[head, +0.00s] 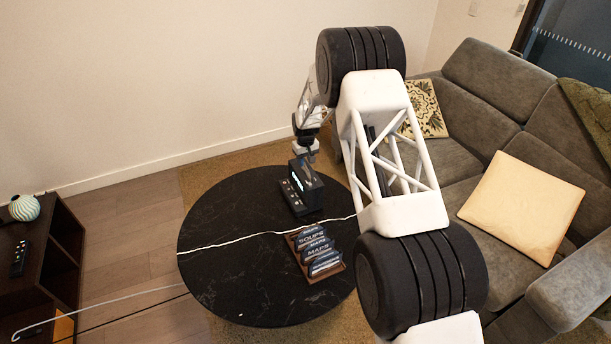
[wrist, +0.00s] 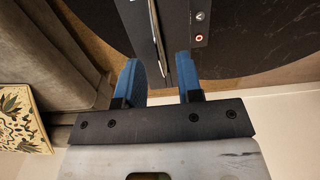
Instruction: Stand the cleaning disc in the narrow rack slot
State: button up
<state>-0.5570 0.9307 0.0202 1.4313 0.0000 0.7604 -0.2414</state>
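My gripper (head: 309,158) is just above a black box-shaped device (head: 299,196) on the round table. In the wrist view, its two blue fingers (wrist: 160,78) are apart. A thin silvery edge (wrist: 157,38) runs up from the gap between them; it may be the cleaning disc seen edge-on, but I cannot tell, nor whether a finger touches it. A small brown rack (head: 303,258) stands nearer the front of the table. Several dark blue labelled cases (head: 318,246) lean in it, two reading "SOUPS" and "MAPS". I cannot make out its narrow slot.
The black marbled table (head: 225,262) is mostly bare on its left and front. A white cable (head: 232,244) crosses it between device and rack. The device panel has a red-marked button (wrist: 199,38). A grey sofa (head: 455,125) is at the right; my arm covers the table's right side.

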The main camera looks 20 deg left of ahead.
aim_at(305, 164)
jog(key=shift+f, duration=1.55)
grip_shut()
dwell(0.6)
